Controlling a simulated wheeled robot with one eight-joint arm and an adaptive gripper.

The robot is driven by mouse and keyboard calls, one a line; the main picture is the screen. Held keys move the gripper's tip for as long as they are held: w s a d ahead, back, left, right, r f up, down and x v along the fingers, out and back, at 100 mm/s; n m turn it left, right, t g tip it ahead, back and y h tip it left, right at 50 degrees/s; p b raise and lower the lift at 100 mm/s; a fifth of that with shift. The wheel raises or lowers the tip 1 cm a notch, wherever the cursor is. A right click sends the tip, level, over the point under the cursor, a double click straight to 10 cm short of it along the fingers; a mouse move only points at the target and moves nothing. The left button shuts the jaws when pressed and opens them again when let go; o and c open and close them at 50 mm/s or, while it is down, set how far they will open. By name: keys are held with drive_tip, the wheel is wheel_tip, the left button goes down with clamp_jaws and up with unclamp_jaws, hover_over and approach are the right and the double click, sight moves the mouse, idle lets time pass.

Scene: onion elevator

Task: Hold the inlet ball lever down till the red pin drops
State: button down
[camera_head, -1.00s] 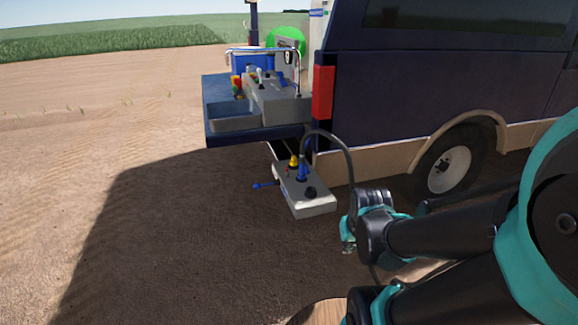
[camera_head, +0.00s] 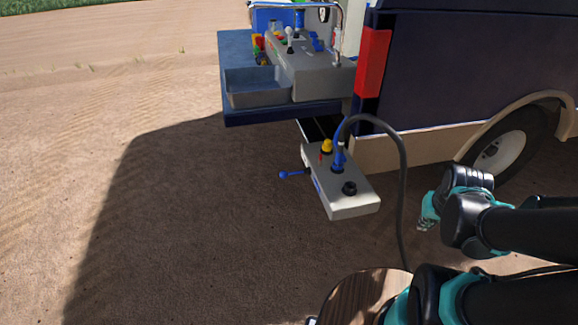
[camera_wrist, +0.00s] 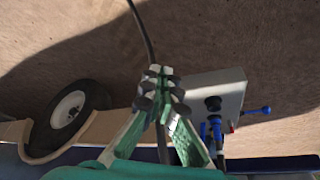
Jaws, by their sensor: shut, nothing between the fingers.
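A grey box (camera_head: 345,207) juts out low behind the vehicle. A blue lever with a ball end (camera_head: 284,174) sticks out level from its left side. A small red pin (camera_head: 320,157) shows on top beside a yellow knob (camera_head: 327,146). In the wrist view the box (camera_wrist: 230,88) lies right of my fingers, with the blue lever (camera_wrist: 257,111) on its far side and a bit of red near it. My gripper (camera_head: 426,222) is right of the box and apart from it. Its fingertips (camera_wrist: 160,73) are together and empty.
A thick black hose (camera_head: 402,170) arches from the blue fitting (camera_head: 338,155) on the box down to the ground, between box and gripper. A blue tailgate platform (camera_head: 235,117) with a grey control panel (camera_head: 310,77) overhangs above. Bare ground lies left of the box.

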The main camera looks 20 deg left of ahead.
drive_tip(key=w+a+r+n+y, duration=0.2)
drive_tip(key=w+a+r+n, duration=0.1)
drive_tip(key=w+a, duration=1.5)
drive_tip(key=w+a+f+n+y, duration=0.1)
drive_tip(key=w+a+f, duration=0.1)
drive_tip(key=a, duration=0.7)
drive_tip(key=w+a+f+y, duration=0.1)
drive_tip(key=w+a+f, duration=0.1)
drive_tip(key=a, duration=0.7)
drive_tip(key=w+a+f+n+y, duration=0.1)
drive_tip(key=w+a+f, duration=0.1)
drive_tip(key=a, duration=0.6)
drive_tip(key=shift+w+a+n+t, duration=0.3)
drive_tip(key=shift+w+a, duration=0.1)
drive_tip(key=shift+w, duration=0.05)
hover_over(286, 173)
drive_tip(key=w, duration=0.1)
wheel_tip(286, 173, down, 8)
drive_tip(key=shift+w+d+f, duration=0.1)
drive_tip(key=shift+f, duration=0.1)
drive_tip(key=shift+s+f, duration=0.2)
drive_tip(key=shift+f, duration=0.35)
drive_tip(key=shift+s+f, duration=0.2)
drive_tip(key=shift+f, duration=0.35)
drive_tip(key=shift+s+f, duration=0.2)
drive_tip(key=shift+f, duration=0.55)
